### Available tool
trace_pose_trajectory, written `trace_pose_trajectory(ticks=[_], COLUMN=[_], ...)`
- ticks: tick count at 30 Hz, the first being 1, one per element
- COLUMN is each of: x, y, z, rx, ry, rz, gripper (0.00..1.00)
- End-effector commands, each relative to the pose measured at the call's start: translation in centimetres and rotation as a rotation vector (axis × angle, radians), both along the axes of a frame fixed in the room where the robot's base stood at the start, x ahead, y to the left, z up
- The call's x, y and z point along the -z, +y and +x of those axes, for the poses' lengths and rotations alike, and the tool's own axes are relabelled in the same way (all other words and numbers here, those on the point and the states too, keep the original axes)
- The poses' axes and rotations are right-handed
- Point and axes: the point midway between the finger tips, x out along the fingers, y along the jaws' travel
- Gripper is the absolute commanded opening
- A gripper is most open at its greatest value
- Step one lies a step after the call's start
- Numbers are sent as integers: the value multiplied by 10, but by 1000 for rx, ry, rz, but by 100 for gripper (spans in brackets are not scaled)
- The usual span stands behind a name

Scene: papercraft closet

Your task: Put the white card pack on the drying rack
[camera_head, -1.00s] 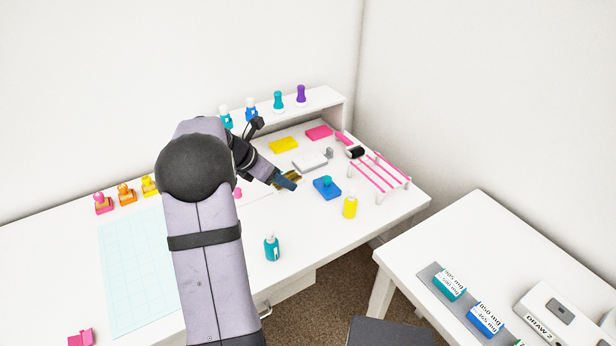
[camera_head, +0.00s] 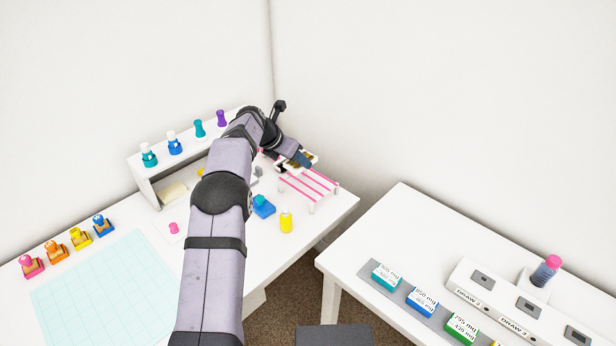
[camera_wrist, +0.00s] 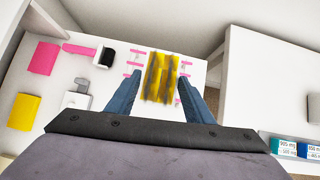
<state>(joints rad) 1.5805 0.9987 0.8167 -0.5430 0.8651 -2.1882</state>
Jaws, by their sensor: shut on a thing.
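My gripper (camera_wrist: 160,95) is shut on the card pack (camera_wrist: 161,77), which shows yellow-gold and dark stripes in the wrist view. In the head view the held pack (camera_head: 311,156) shows a pale edge, and the fingers partly hide it. The drying rack (camera_head: 312,187) is white with pink bars and stands at the right end of the desk. In the head view my gripper (camera_head: 303,160) is at the rack's back side. In the wrist view the pack covers the middle of the rack (camera_wrist: 132,72). I cannot tell whether the pack touches the rack.
A dark roller (camera_wrist: 107,57), a grey punch (camera_wrist: 75,98), and pink (camera_wrist: 44,58) and yellow (camera_wrist: 24,111) packs lie nearby. A second table (camera_head: 400,215) stands to the right.

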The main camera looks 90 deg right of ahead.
Motion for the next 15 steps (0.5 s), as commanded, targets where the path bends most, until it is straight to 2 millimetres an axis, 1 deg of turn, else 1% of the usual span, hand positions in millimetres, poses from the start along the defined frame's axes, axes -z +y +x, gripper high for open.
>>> trace_pose_trajectory(ticks=[1, 3, 6, 12, 15], x=[-4, -6, -7, -7, -1], y=[-3, -6, -8, -9, -9], z=[-14, -26, -39, -46, -46], rx=[6, 7, 8, 8, 8], ry=[1, 2, 5, 6, 7], rz=[-3, -6, -8, -8, -6], gripper=[25, 25, 25, 25, 25])
